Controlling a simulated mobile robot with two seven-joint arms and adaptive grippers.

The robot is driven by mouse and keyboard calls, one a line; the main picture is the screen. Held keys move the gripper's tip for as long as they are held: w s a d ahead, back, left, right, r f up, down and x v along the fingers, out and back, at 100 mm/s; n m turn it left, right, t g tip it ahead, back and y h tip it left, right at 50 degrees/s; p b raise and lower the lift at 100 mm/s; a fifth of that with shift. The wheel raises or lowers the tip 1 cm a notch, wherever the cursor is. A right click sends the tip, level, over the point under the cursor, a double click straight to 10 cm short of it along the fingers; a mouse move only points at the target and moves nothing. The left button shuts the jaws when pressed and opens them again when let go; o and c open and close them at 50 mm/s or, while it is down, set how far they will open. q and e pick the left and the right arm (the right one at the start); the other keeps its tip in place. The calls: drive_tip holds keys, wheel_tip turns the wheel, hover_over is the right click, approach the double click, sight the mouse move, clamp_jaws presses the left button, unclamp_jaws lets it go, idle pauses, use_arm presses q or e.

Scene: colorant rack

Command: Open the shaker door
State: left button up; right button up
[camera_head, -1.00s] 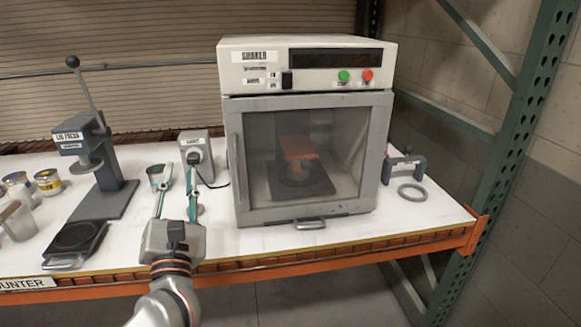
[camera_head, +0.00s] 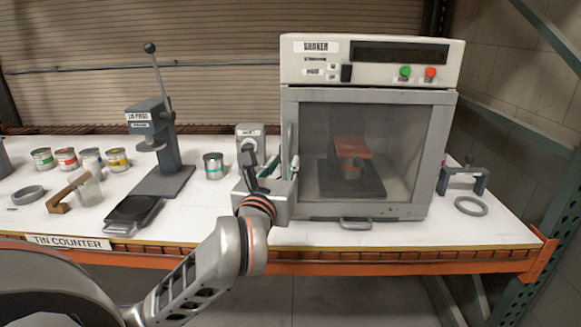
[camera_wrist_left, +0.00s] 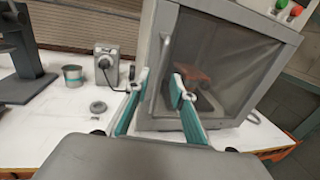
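The shaker (camera_head: 372,75) is a white box-shaped machine on the counter, with a grey-framed glass door (camera_head: 437,150) that is shut. Its vertical bar handle is on the door's left side; in the left wrist view the handle (camera_wrist_left: 166,58) shows upright beyond the fingertips, between their lines. My left gripper (camera_head: 272,163) is in front of the door's left edge, its teal-padded fingers spread apart. It also shows in the left wrist view (camera_wrist_left: 158,84), open with nothing between the fingers. I cannot tell the exact gap to the handle. My right gripper is not in view.
Left of the shaker stand a small grey socket box (camera_head: 250,131), an open tin (camera_head: 213,164) and a lid press (camera_head: 152,125). Several tins stand farther left. A clamp-like bracket (camera_head: 466,176) and a ring (camera_head: 470,206) lie on the right.

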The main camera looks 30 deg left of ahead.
sight(289, 156)
use_arm(q)
drive_tip(key=b+x, duration=0.2)
drive_tip(key=x, duration=0.2)
drive_tip(key=shift+f, duration=0.15)
drive_tip(key=shift+x, duration=0.75)
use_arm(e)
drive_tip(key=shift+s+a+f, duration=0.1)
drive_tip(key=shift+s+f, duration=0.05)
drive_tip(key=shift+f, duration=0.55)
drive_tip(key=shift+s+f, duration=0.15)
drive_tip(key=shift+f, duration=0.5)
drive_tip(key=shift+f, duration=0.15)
use_arm(q)
clamp_jaws()
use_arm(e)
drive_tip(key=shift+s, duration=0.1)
